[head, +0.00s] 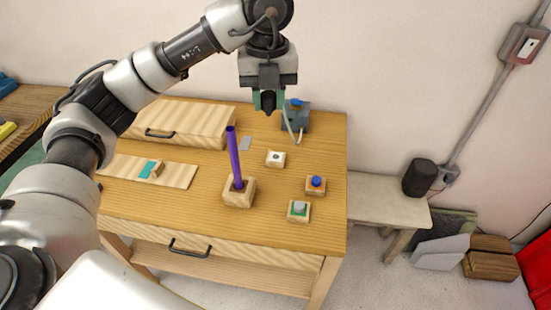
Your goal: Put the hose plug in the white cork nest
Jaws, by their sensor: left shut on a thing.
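My left gripper (268,101) hangs pointing down over the back of the wooden table. Its green-tipped fingers are shut on a small dark piece (268,104), which looks like the hose plug; the fingers cover much of it. The white cork nest (275,159) is a small wooden block with a white top and a dark centre, on the table below and nearer than the gripper. The gripper is apart from it. A pale hose (290,127) hangs by a blue-grey device (298,115) just right of the gripper. My right gripper is out of view.
A purple rod (234,156) stands tilted in a wooden block (239,193). A wooden box (185,122) and a board (175,174) occupy the left.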

